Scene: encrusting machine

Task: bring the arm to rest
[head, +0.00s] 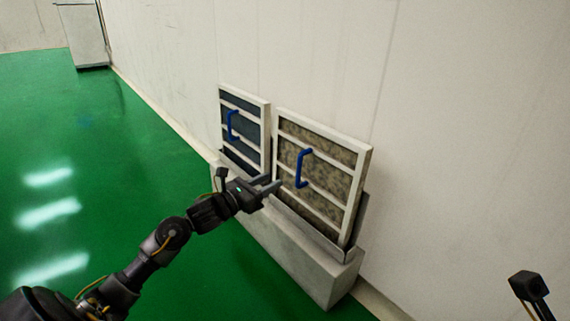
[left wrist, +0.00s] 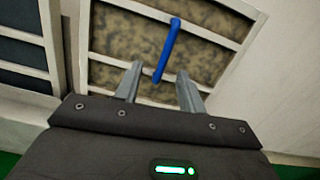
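My left gripper (head: 272,186) reaches in from the left in the head view, in front of the two framed panels. In the left wrist view its two fingers (left wrist: 159,88) are apart with nothing between the tips. A blue handle (left wrist: 167,50) on the speckled panel lies just beyond the fingertips. My right arm shows only as a small dark part at the lower right of the head view; I cannot make out its fingers.
A speckled panel (head: 335,163) and a dark panel (head: 257,112), each with a blue handle, lean on the wall upon a pale ledge (head: 284,255). The green floor (head: 130,150) is clear on the left. A white cabinet (head: 82,36) stands far back.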

